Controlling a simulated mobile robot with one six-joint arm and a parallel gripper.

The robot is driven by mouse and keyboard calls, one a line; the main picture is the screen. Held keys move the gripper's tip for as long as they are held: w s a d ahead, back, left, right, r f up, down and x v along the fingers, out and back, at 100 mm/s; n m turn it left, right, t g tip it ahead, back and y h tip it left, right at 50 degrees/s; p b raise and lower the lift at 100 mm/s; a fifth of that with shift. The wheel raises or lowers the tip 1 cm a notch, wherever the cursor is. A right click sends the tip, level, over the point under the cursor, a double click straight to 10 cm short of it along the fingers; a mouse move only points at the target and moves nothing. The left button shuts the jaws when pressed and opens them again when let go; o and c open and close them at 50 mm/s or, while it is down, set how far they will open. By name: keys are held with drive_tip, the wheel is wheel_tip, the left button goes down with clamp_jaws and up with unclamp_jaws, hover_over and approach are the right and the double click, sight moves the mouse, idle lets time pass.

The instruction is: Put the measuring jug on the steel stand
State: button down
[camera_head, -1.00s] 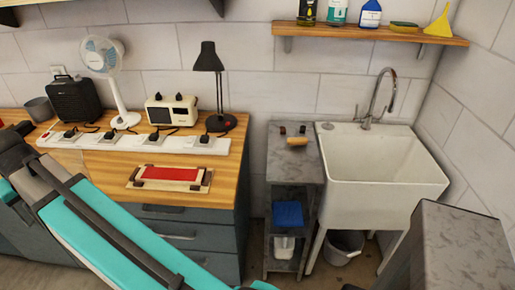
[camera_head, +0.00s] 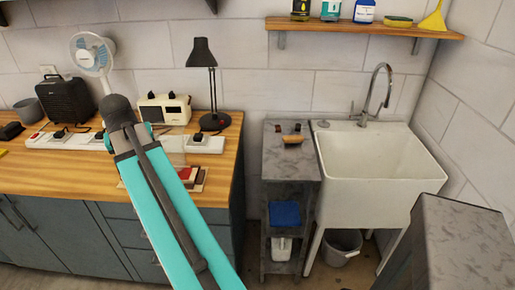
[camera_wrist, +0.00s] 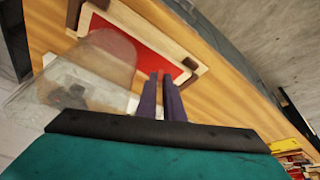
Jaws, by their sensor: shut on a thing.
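The measuring jug (camera_wrist: 85,75) is clear and see-through, at the left of the wrist view. My gripper (camera_wrist: 162,75) shows two dark fingers close together at the jug's right side, shut on it; the exact grip point is hard to see. The jug is over the wooden bench, beside a red panel in a pale frame. In the head view, a pale see-through patch beside my arm looks like the jug; my gripper is hidden there. A narrow grey stand (camera_head: 290,168) with shelves is left of the sink; I cannot tell for certain that it is the steel stand.
The narrow stand's top holds a wooden-handled item (camera_head: 293,139) and small dark pieces. The white sink (camera_head: 375,165) adjoins it. A black lamp (camera_head: 203,80), white device (camera_head: 166,110) and fan (camera_head: 92,55) stand on the bench. A grey-topped block (camera_head: 465,235) is at front right.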

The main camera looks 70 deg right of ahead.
drive_tip(key=s+d+f+m+g+b, duration=0.1)
drive_tip(key=s+d+m, duration=0.2)
drive_tip(key=s+d, duration=0.4)
drive_tip(key=s+d+f+m+g+h+b, duration=0.1)
drive_tip(key=s+d+m, duration=0.3)
drive_tip(key=s, duration=1.2)
drive_tip(key=s+d+f+m+g+b, duration=0.1)
drive_tip(key=s+d+f+m+b, duration=0.2)
drive_tip(key=s+d, duration=0.9)
drive_tip(key=shift+m+g, duration=0.4)
drive_tip(key=shift+d+r+p, duration=0.15)
drive_tip(key=shift+r+p, duration=0.1)
drive_tip(key=shift+p, duration=0.55)
drive_tip(key=d+p, duration=0.1)
drive_tip(key=p, duration=0.3)
drive_tip(key=shift+w+d, duration=0.15)
drive_tip(key=shift+w, duration=0.05)
drive_tip(key=p, duration=0.4)
drive_tip(key=shift+w+d+f, duration=0.15)
drive_tip(key=shift+d, duration=0.25)
drive_tip(key=w+d+f+p, duration=0.1)
drive_tip(key=w+d+p, duration=0.2)
drive_tip(key=d, duration=0.9)
drive_tip(key=shift+w+d+f+p, duration=0.3)
drive_tip(key=shift+w+d+p, duration=0.1)
drive_tip(key=shift+w, duration=0.15)
